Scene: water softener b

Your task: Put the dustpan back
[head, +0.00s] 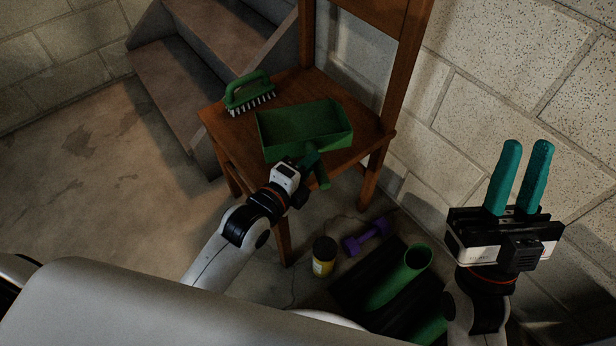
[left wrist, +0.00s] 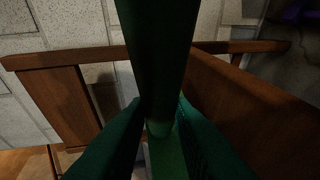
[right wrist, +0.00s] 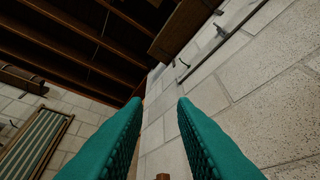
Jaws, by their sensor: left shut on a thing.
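The green dustpan (head: 300,128) is at the wooden chair's seat, open tray facing up, in the head view. Whether it rests on the seat or hovers just above it I cannot tell. Its handle (head: 317,170) points toward me past the seat's front edge. My left gripper (head: 308,165) is at the handle. In the left wrist view the teal fingers (left wrist: 160,130) are closed on the green handle (left wrist: 157,60). My right gripper (head: 518,178) is raised at the right by the wall, its two teal fingers apart and empty. The right wrist view also shows those fingers (right wrist: 160,135) with nothing between them.
A green brush (head: 249,93) sits on the chair seat (head: 222,128) left of the dustpan. Steps (head: 180,85) stand behind left. Open floor lies left.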

